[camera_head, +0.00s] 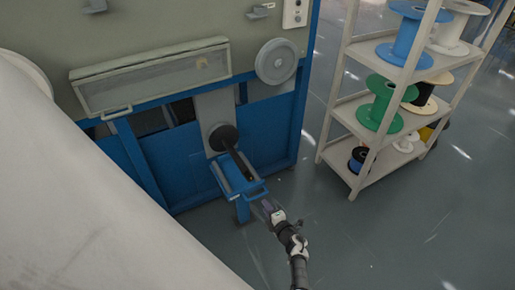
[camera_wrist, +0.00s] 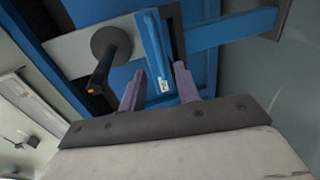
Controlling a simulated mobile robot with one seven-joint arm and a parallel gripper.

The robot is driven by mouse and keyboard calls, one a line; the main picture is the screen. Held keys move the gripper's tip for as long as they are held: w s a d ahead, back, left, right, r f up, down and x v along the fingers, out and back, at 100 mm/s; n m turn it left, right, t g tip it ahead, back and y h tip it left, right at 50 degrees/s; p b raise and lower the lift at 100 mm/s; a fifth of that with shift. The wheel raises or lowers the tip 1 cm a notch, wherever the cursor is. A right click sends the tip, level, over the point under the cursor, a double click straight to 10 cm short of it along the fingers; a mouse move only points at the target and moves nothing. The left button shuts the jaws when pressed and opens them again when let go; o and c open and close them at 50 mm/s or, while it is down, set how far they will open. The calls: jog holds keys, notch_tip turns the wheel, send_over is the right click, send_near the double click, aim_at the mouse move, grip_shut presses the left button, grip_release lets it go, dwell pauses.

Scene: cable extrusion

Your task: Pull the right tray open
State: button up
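The right tray (camera_head: 233,178) is a blue tray low on the front of the machine, below a dark round spindle (camera_head: 223,138). Its blue handle (camera_head: 257,191) is at its near end. My gripper (camera_head: 266,207) is just in front of that handle. In the wrist view, the two purple fingers of my gripper (camera_wrist: 158,80) are spread apart. A blue bar with a white label (camera_wrist: 157,60), seemingly the handle, lies between them. Whether a finger touches it I cannot tell. The spindle also shows in the wrist view (camera_wrist: 110,45), left of the fingers.
The machine's blue lower panel (camera_head: 275,130) stands behind the tray. A long covered box (camera_head: 150,80) with a handle is at upper left. A shelf rack (camera_head: 340,150) with colored spools stands at right. The floor (camera_head: 380,235) in front is clear.

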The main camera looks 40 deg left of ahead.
aim_at(258, 196)
jog(key=shift+b+x, duration=3.4)
jog(key=shift+x, duration=0.85)
jog(key=shift+r, duration=0.1)
jog(key=shift+c, duration=0.2)
grip_shut()
